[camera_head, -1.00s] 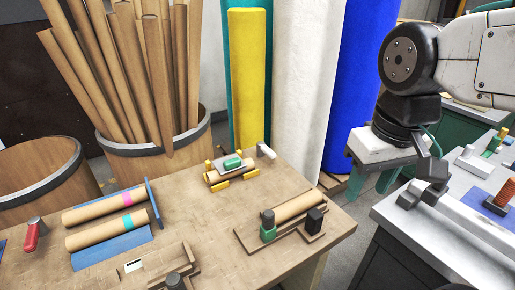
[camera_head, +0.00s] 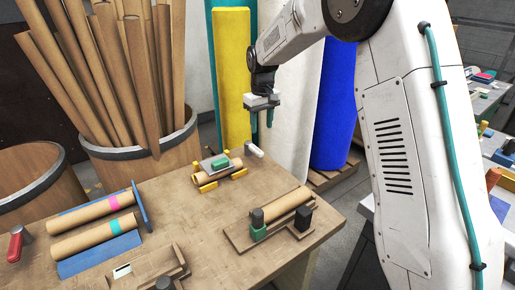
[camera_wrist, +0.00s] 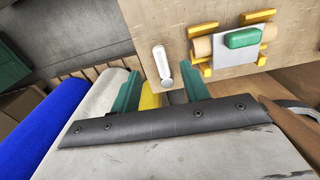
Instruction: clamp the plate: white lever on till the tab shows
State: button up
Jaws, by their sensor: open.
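The white lever (camera_head: 254,150) stands at the far edge of the wooden table, right of the plate. The grey plate (camera_head: 209,166) lies over a short brown roll (camera_head: 203,180) in yellow cradles, with a green block (camera_head: 220,162) on top. In the wrist view the lever (camera_wrist: 160,58) is a short bar with a round end, beside the plate (camera_wrist: 226,54) and its green block (camera_wrist: 243,38). My gripper (camera_head: 262,120) is open and empty, above and just beyond the lever. Its teal fingers (camera_wrist: 161,92) are apart, with the lever's round end near the gap. I cannot make out a tab.
A wooden fixture (camera_head: 240,238) with a roll and green and black blocks stands front right. Two banded rolls (camera_head: 92,212) lie on the left. Tall yellow (camera_head: 232,75), white and blue (camera_head: 335,105) felt rolls stand behind the table. Bare tabletop lies between fixtures.

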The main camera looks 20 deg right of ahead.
send_over(257, 149)
notch_tip(257, 149, down, 4)
jog(key=shift+s+f, duration=0.15)
notch_tip(257, 149, down, 8)
jog(key=shift+r, duration=0.1)
grip_shut()
